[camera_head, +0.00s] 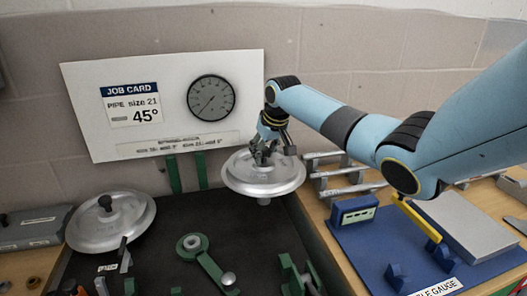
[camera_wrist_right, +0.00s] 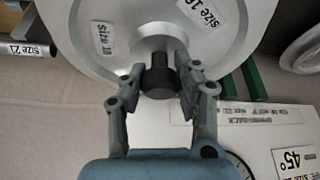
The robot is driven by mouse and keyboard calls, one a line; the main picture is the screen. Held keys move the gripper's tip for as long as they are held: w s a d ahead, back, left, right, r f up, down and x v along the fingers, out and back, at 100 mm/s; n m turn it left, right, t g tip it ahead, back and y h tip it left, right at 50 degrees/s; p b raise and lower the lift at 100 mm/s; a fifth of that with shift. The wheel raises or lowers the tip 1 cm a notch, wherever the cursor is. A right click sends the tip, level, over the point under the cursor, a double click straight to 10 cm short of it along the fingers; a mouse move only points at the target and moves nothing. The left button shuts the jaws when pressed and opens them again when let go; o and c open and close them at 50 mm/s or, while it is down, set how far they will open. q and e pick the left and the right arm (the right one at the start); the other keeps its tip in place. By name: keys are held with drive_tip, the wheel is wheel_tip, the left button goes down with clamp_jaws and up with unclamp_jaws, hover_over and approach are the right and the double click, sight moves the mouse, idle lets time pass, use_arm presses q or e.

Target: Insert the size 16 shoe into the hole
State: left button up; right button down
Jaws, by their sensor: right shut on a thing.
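The size 16 shoe is a round silver disc (camera_head: 262,182) with a black knob (camera_wrist_right: 158,76). In the right wrist view, its face carries "Size 16" labels (camera_wrist_right: 196,10). My right gripper (camera_head: 270,150) is shut on the knob from above in the head view. The disc is held above the back right of the dark bench top, and a short grey stub (camera_head: 264,201) shows under it. I cannot make out the hole; it may be hidden. My left gripper is not in view.
Another silver disc with a knob (camera_head: 108,229) lies at the left. A green lever (camera_head: 205,262) and green brackets (camera_head: 298,277) stand on the dark bench top (camera_head: 160,260). A job card board (camera_head: 165,75) leans behind. A blue gauge tray (camera_head: 365,240) and a grey rack (camera_head: 340,180) are at right.

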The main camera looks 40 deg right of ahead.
sight(266, 164)
drive_tip(key=shift+f+b, duration=1.9)
drive_tip(key=shift+f, duration=1.05)
drive_tip(key=shift+p, duration=0.35)
drive_tip(key=shift+f+b, duration=0.9)
drive_tip(key=shift+f, duration=0.6)
drive_tip(key=c, duration=0.9)
unclamp_jaws()
drive_tip(key=shift+c, duration=0.2)
drive_tip(key=shift+o, duration=0.2)
drive_tip(key=shift+s+f, duration=0.1)
